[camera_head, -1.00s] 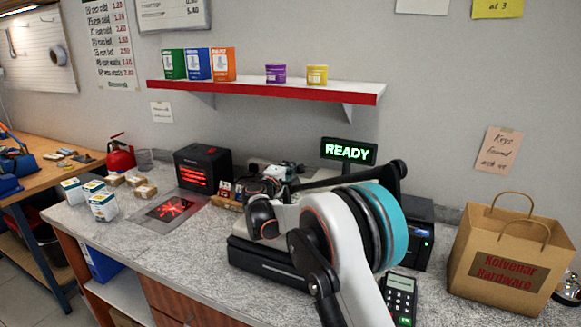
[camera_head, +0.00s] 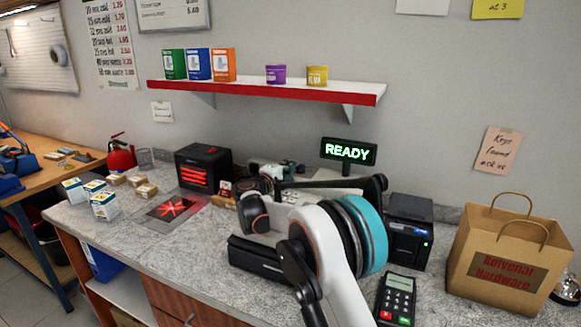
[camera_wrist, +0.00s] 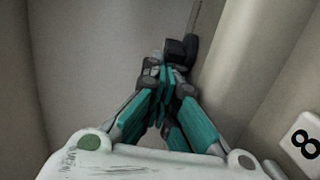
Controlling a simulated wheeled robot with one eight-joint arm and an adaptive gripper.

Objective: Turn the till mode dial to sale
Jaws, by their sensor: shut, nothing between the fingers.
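The till (camera_head: 262,258) stands on the counter, with its lit display reading READY (camera_head: 349,151) on a pole behind. My arm covers much of the till's top in the head view, and I cannot make out the mode dial there. In the wrist view, my gripper (camera_wrist: 170,78) is shut, its teal fingers drawn together with nothing between them. Dark shapes show at the fingertips; I cannot tell whether one is the dial or whether they touch. A white key marked 8 (camera_wrist: 303,143) lies at the right, apart from the fingers.
A card terminal (camera_head: 397,299) and a black printer (camera_head: 409,231) stand right of my arm, with a paper bag (camera_head: 505,262) further right. A glowing heater (camera_head: 203,168) and small boxes (camera_head: 104,205) stand left. A red-edged shelf (camera_head: 265,90) hangs above.

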